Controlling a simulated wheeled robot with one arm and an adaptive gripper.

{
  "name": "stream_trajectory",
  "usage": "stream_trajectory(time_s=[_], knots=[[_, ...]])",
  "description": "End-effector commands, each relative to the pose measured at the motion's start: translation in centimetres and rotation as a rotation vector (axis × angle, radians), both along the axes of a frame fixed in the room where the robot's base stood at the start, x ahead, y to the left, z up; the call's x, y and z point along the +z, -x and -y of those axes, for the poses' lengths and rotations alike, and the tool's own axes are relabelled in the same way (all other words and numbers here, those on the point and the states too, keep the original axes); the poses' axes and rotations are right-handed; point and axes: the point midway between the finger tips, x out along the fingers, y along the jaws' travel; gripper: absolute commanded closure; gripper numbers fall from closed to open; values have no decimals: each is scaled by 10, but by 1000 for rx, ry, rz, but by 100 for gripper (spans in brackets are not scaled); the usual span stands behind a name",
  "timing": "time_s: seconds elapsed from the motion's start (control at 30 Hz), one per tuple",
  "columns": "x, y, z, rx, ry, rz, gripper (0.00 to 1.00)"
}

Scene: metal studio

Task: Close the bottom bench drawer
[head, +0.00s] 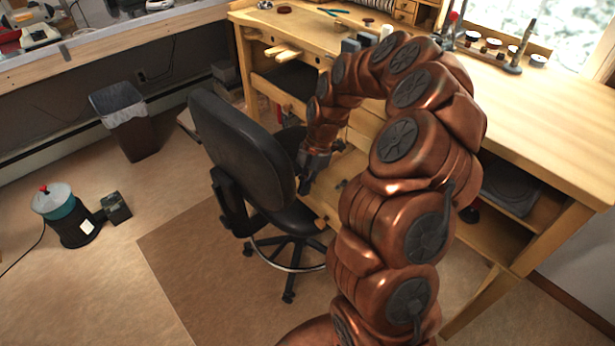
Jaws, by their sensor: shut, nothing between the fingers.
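The wooden workbench (540,100) stands at the right, with light wood drawers under its top, between the chair and my arm. The bottom drawer (326,207) shows only in part, low beside the chair seat, with a round knob near its lower edge. It seems to stand out from the bench, but my arm hides much of it and I cannot tell how far. My gripper (304,187) points down beside the chair's right side, near the drawer fronts. It is shut and empty. I cannot tell whether it touches the drawer.
A black office chair (232,150) stands close to the drawers and my gripper, its wheeled base on a brown mat (190,260). A waste bin (125,120) and a green-black canister (66,217) stand on the left floor. The floor at front left is clear.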

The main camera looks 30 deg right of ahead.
Motion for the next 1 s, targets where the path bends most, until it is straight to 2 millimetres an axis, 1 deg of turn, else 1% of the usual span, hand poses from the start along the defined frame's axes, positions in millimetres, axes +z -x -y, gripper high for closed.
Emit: stream_trajectory(time_s=[0.1,0.2,0.47,0.8,1.0], knots=[[-17,2,-6,-1,-1,-1,100],[-30,4,-11,0,-1,-4,100],[-55,4,-19,-1,1,0,100],[-54,-4,13,-4,2,3,100],[-55,-5,20,-2,2,2,100]])
